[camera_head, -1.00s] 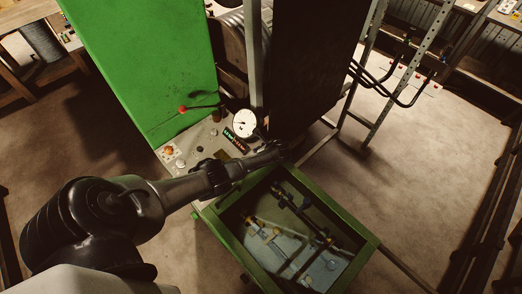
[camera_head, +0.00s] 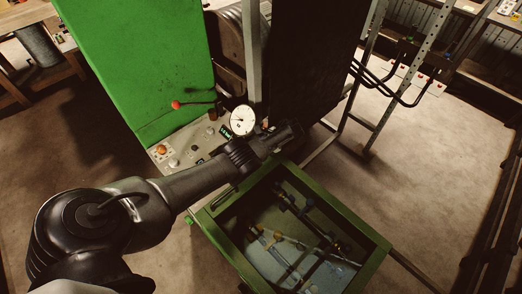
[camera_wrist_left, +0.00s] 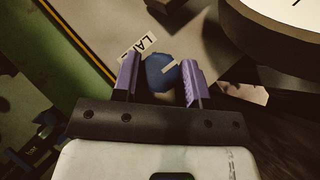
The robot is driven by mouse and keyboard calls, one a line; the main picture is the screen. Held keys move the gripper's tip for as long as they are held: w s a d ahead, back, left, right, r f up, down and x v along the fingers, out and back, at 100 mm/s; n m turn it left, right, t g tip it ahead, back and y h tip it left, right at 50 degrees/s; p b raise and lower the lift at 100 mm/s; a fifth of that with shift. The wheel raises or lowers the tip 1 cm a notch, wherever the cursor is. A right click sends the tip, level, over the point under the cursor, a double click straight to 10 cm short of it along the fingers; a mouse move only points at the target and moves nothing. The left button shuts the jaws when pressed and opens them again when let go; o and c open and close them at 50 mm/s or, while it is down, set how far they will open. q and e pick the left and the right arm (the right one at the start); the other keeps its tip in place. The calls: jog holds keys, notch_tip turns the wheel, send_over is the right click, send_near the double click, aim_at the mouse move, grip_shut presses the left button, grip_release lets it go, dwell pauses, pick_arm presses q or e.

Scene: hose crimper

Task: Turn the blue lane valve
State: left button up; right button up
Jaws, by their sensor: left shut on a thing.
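The blue lane valve (camera_wrist_left: 159,76) is a round blue knob with a pale pointer mark, in the left wrist view. It sits on the grey panel beside a white label, partly readable as "LA". My left gripper (camera_wrist_left: 161,68) has its two purple fingers on either side of the knob and is shut on it. In the head view my left arm reaches across the console (camera_head: 184,150), and its wrist end hides the knob and the fingers. My right gripper is in neither view.
A white dial gauge (camera_head: 242,121) stands close by the left wrist. A red-knobbed lever (camera_head: 177,105) is on the green cabinet (camera_head: 135,60). A green-rimmed open tank (camera_head: 345,220) with pipes lies in front. A dark upright panel (camera_head: 315,55) stands behind.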

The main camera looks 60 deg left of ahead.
pick_arm(q)
jog(key=shift+f+n+b, duration=0.1)
jog(key=shift+n+b, duration=0.2)
jog(key=shift+n, duration=0.1)
jog(key=o, duration=0.9)
jog(key=shift+w+d+r, duration=0.1)
jog(key=shift+w+r, duration=0.1)
jog(key=shift+r, duration=0.1)
jog(key=b+v, duration=0.2)
jog(key=v, duration=1.1)
jog(key=shift+w+a+b, duration=0.2)
jog(key=shift+w+b, duration=0.05)
jog(key=shift+b, duration=0.15)
